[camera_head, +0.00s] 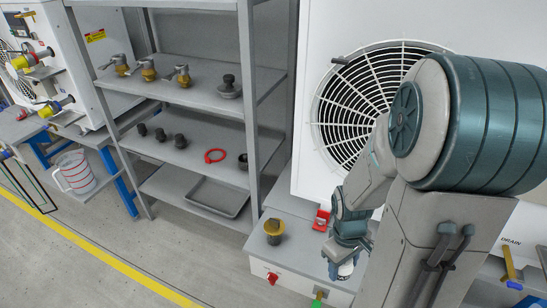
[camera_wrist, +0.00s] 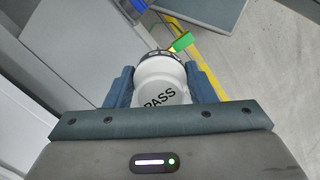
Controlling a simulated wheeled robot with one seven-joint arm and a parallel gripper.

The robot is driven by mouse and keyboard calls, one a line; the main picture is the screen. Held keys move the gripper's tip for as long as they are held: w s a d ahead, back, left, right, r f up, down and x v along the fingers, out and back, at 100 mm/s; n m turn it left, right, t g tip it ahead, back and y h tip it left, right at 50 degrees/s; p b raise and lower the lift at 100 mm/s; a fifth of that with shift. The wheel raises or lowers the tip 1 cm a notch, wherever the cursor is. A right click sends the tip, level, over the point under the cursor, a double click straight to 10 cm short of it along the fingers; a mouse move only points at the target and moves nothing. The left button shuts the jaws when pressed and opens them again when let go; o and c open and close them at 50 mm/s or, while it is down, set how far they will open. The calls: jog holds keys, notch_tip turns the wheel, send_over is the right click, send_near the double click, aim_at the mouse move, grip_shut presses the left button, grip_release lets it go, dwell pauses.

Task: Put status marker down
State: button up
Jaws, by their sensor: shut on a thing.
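The status marker (camera_wrist: 160,85) is a white rounded piece with the word PASS in black, seen between the fingers in the wrist view. My gripper (camera_wrist: 160,88) is shut on it, with one blue-grey finger on each side. In the head view my gripper (camera_head: 345,262) is low, at the right end of the small grey bench, with a bit of the white marker (camera_head: 346,271) showing under it. The marker's underside is hidden, and I cannot tell whether it touches anything below.
A yellow and black pot (camera_head: 274,229) and a red piece (camera_head: 321,219) stand on the bench (camera_head: 290,251). A red knob (camera_head: 272,277) and a green handle (camera_head: 317,299) are at its front. A shelf rack (camera_head: 248,120) with fittings stands left; a large fan unit (camera_head: 308,30) stands behind.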

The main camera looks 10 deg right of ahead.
jog(key=w+a+r+m+p, duration=0.1)
jog(key=w+a+p, duration=0.3)
jog(key=w, duration=0.5)
jog(key=w+a+r+m+p, duration=0.1)
jog(key=w+a+m+p, duration=0.2)
jog(key=w, duration=0.7)
jog(key=shift+w+a+y+p, duration=0.25)
jog(key=shift+a+p, duration=0.55)
jog(key=shift+a, duration=0.45)
jog(key=s+d+f+n+b, duration=0.2)
jog(key=s+d+n+b, duration=0.3)
jog(key=s+d, duration=1.25)
jog(key=shift+m, duration=0.5)
jog(key=w+a+f, duration=0.2)
jog(key=w, duration=0.1)
jog(key=w+a+f+b, duration=0.1)
jog(key=w+a+f, duration=0.1)
jog(key=w, duration=0.1)
jog(key=w+a+f+b, duration=0.1)
jog(key=w+a+f, duration=0.1)
jog(key=w, duration=0.1)
jog(key=shift+w+f, duration=0.25)
jog(key=shift+f, duration=0.15)
jog(key=shift+f+b, duration=0.45)
jog(key=shift+f, duration=1.55)
jog(key=shift+f, duration=0.1)
